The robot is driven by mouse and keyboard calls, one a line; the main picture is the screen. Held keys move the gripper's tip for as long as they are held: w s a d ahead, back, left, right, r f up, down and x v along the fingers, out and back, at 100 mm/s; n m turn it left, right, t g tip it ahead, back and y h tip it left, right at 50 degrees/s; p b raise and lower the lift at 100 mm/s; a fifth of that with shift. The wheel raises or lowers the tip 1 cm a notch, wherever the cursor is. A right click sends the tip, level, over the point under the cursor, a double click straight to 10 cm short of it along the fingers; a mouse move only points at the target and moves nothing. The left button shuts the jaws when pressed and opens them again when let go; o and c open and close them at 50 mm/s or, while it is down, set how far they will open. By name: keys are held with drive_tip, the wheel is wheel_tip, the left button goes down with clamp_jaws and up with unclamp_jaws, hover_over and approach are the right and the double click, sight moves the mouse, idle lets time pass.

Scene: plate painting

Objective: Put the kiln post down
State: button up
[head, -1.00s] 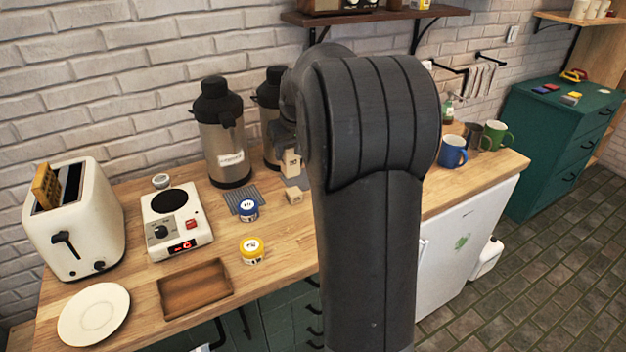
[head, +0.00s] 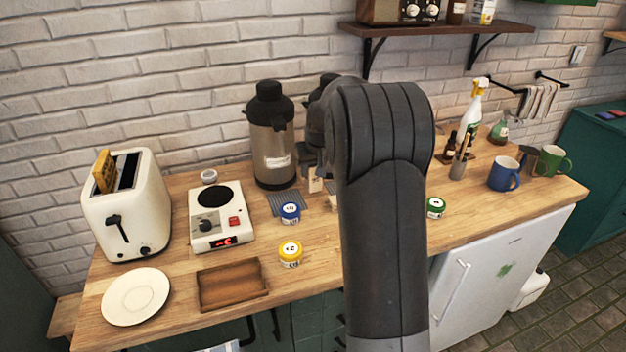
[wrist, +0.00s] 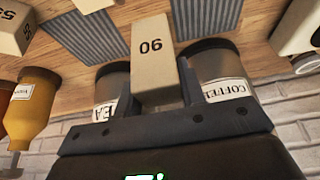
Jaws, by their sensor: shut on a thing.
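The kiln post, a beige block marked 90 (wrist: 151,48), stands between the two fingers of my gripper (wrist: 161,95) in the wrist view. My gripper is shut on it. In the head view the post (head: 315,181) shows just left of my arm, in front of the airpots and close to the grey ribbed mat (head: 284,203). Most of my gripper is hidden behind my arm there. I cannot tell whether the post's lower end touches the counter.
Another beige block (wrist: 14,32) stands nearby. Two ribbed mats lie beyond the post in the wrist view. A steel airpot (head: 271,143), blue jar (head: 290,213), yellow jar (head: 290,254) and hotplate (head: 221,228) are near. Bare counter (head: 262,235) shows between the jars and hotplate.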

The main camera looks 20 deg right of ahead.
sight(312, 179)
drive_tip(key=shift+f, duration=2)
drive_tip(key=shift+f, duration=0.1)
drive_tip(key=o, duration=1.2)
drive_tip(key=shift+c, duration=0.2)
